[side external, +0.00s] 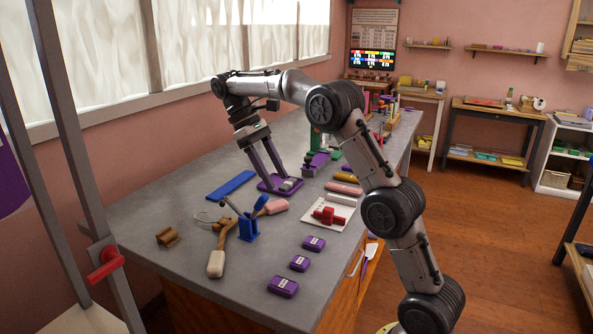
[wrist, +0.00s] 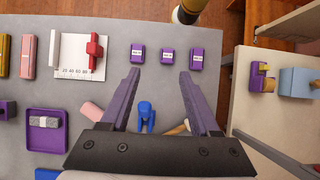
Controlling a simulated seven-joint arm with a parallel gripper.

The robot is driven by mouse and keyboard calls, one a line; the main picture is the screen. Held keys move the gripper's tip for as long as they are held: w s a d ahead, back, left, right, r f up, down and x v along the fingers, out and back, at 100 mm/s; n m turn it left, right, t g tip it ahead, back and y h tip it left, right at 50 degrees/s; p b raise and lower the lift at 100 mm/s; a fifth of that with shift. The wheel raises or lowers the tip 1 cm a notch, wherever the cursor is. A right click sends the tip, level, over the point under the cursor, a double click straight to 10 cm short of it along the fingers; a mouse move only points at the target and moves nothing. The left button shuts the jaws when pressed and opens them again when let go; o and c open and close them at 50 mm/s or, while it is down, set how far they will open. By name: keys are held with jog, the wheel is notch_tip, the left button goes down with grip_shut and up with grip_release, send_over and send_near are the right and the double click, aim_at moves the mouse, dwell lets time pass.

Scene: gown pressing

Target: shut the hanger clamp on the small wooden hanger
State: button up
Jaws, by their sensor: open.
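The blue hanger clamp (side external: 248,229) stands on the grey table, with a blue-gripped lever tilted up to the right and a bar sloping up to the left. The bar looks raised off the small wooden hanger (side external: 222,237), which lies beside the clamp with a wire hook at its far end. In the wrist view the clamp (wrist: 147,114) shows between my fingers near the palm, and part of the hanger (wrist: 178,129) is mostly hidden by my gripper. My gripper (side external: 273,182) is open and empty, its purple fingers overlapping a purple tray in the side view; its height is unclear.
The purple tray (wrist: 62,144) holds a grey block. A pink roll (side external: 276,206) lies close to the clamp. Several purple boxes (side external: 299,263) line the near edge. A white card (side external: 312,220) bears a red piece. A blue strip (side external: 230,186) lies behind.

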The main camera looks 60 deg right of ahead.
jog(key=s+a+r, duration=0.2)
jog(key=s+r, duration=0.1)
jog(key=s, duration=0.4)
jog(key=shift+s+a+r, duration=0.2)
jog(key=shift+s+a, duration=0.1)
jog(key=shift+a, duration=0.05)
